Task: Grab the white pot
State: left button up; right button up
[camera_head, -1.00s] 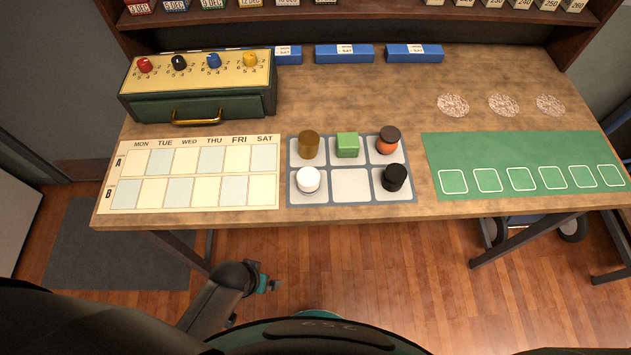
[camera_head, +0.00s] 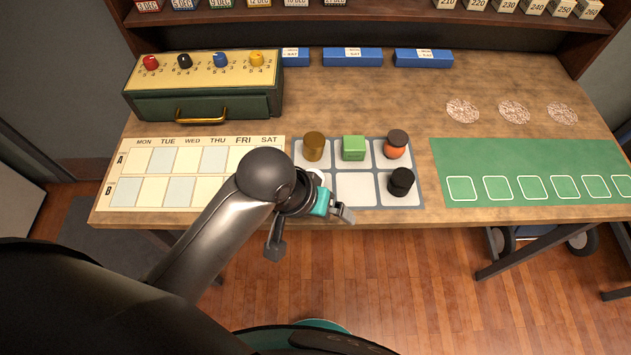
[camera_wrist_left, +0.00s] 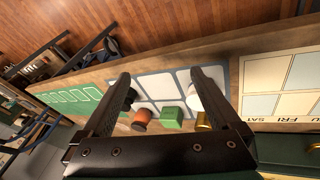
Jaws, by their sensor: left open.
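The white pot (camera_head: 318,177) stands in the front left cell of the grey tray (camera_head: 420,204), mostly hidden behind my left wrist in the head view. My left gripper (camera_head: 310,231) is open and empty at the table's front edge, just in front of the pot. In the left wrist view, the white pot (camera_wrist_left: 195,101) shows beside the right-hand finger of the gripper (camera_wrist_left: 160,78), which partly covers it. I cannot tell whether they touch. My right gripper is not in view.
The tray also holds a brown-gold pot (camera_head: 313,146), a green box (camera_head: 353,148), an orange pot with a dark lid (camera_head: 395,146) and a black pot (camera_head: 401,181). Its front middle cell is empty. A day chart (camera_head: 135,143) lies left, a green mat (camera_head: 470,160) right.

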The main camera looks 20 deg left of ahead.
pick_arm(q)
jog(key=w+a+r+n+g+y, duration=0.3)
jog(key=w+a+r+n, duration=0.2)
jog(key=w+r+n, duration=0.4)
jog(key=f+b, duration=0.1)
jog(key=f, duration=0.9)
jog(key=shift+s+d+b, duration=0.15)
jog(key=shift+d+b, duration=0.05)
jog(key=shift+b, duration=0.2)
jog(key=f, duration=0.1)
jog(key=f+b, duration=0.1)
jog(key=f, duration=0.3)
jog(key=shift+w+a+f, duration=0.1)
jog(key=shift+w+a, duration=0.05)
jog(key=shift+w, duration=0.1)
jog(key=c, duration=1.5)
jog(key=shift+c, duration=0.2)
